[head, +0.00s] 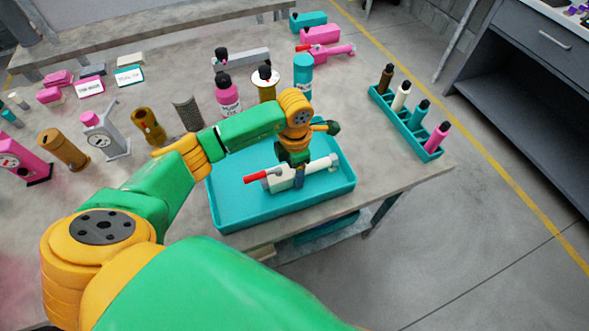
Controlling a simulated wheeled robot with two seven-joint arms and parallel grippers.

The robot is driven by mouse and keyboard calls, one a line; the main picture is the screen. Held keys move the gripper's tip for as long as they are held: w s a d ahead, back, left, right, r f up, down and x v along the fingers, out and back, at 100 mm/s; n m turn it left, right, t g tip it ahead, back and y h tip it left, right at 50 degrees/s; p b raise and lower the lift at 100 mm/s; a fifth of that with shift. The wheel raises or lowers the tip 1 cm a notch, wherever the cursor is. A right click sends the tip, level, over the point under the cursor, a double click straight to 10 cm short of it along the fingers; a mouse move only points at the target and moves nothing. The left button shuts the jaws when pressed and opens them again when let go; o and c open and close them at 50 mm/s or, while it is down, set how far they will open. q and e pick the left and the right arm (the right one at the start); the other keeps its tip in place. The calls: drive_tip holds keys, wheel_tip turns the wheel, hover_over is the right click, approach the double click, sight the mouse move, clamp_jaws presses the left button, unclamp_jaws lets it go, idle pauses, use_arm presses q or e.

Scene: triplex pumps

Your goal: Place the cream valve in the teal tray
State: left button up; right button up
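I cannot make out whether the fingers are closed on the valve. My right gripper does not show.
A teal rack (423,146) with several coloured cylinders stands right of the tray. Behind the tray are a pink bottle (228,98), a teal can (303,75) and an olive cylinder (265,88). Gauges and cylinders crowd the left. The tray's left half is clear.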

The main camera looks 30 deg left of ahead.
use_arm(q)
drive_tip(key=shift+r, duration=0.1)
wheel_tip(320, 180, up, 12)
drive_tip(key=b, duration=0.1)
idle(0.5)
